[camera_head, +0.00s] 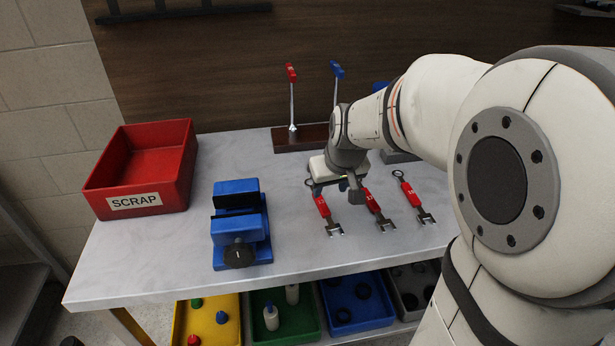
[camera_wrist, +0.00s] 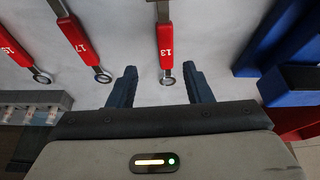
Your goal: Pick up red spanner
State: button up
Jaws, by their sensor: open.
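Three red-handled spanners lie on the grey bench top. The left one in the head view, the spanner marked 13 (camera_head: 324,208), also shows in the wrist view (camera_wrist: 165,40). The middle one is the spanner marked 17 (camera_head: 373,203), seen again in the wrist view (camera_wrist: 75,34). The right one (camera_head: 411,194) shows at the left edge of the wrist view (camera_wrist: 14,46), its mark looking like 19. My gripper (camera_head: 337,190) is open and empty. In the wrist view its fingers (camera_wrist: 161,84) stand either side of the 13 spanner's ring end, apart from it.
A blue vise (camera_head: 240,222) stands left of the spanners, with a red SCRAP bin (camera_head: 145,204) farther left. A rack (camera_head: 290,140) holding upright red and blue spanners stands behind. Coloured trays (camera_head: 258,336) sit below the bench front. Bench between bin and rack is clear.

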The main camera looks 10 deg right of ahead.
aim_at(322, 203)
jog(key=x, duration=0.6)
jog(key=shift+s+a+f, duration=0.15)
jog(key=shift+a, duration=0.2)
jog(key=shift+c, duration=0.3)
grip_shut()
